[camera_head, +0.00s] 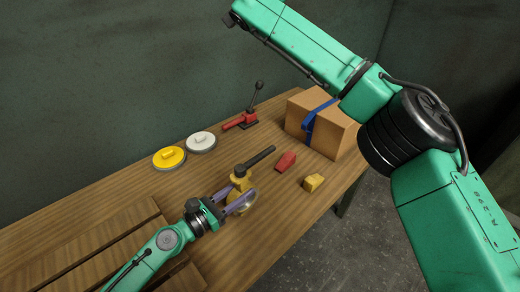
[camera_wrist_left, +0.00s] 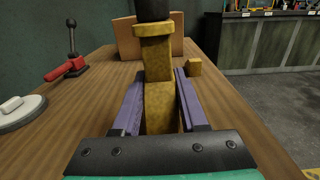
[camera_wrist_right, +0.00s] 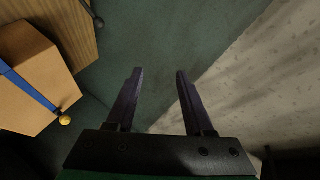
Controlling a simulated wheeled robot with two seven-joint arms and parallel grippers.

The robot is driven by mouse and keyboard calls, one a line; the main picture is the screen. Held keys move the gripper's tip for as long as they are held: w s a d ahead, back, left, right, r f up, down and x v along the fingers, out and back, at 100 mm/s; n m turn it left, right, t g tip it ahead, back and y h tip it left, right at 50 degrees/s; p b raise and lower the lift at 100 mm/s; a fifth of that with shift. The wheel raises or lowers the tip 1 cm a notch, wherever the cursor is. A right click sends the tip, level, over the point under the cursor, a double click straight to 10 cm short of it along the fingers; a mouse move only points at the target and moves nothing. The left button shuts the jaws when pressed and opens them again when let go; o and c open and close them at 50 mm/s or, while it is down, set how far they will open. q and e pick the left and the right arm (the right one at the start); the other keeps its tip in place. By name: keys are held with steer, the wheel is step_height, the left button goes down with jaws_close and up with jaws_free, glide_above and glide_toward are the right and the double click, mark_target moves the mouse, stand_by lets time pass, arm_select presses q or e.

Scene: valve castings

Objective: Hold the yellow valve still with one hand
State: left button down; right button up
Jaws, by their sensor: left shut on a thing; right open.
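The yellow valve (camera_head: 241,183) stands on the wooden table near its front edge, with a black lever handle (camera_head: 257,159) on top. My left gripper (camera_head: 238,201) is shut on the yellow valve, with its purple fingers on either side of the body. The left wrist view shows the valve's yellow body (camera_wrist_left: 158,85) upright between the fingers (camera_wrist_left: 160,100); its top runs up out of the picture. My right gripper (camera_wrist_right: 155,88) is open and empty in the right wrist view, over no table surface. In the head view the right arm crosses at upper right, its fingers out of sight.
A cardboard box (camera_head: 340,134) with a blue strap stands at the back right. A red block (camera_head: 286,161) and a yellow block (camera_head: 313,183) lie right of the valve. A red toggle clamp (camera_head: 243,119), a white disc (camera_head: 201,142) and a yellow disc (camera_head: 169,157) sit behind.

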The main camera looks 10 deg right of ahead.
steer(key=s+f+g, duration=0.7)
steer(key=s+f, duration=0.1)
steer(key=f, duration=0.3)
steer(key=n+g+h, duration=0.1)
steer(key=g, duration=0.6)
glide_toward(260, 154)
steer(key=f, duration=0.8)
steer(key=shift+s+a+f, duration=0.15)
steer(key=shift+s+f, duration=0.1)
jaws_close()
steer(key=shift+r, duration=0.1)
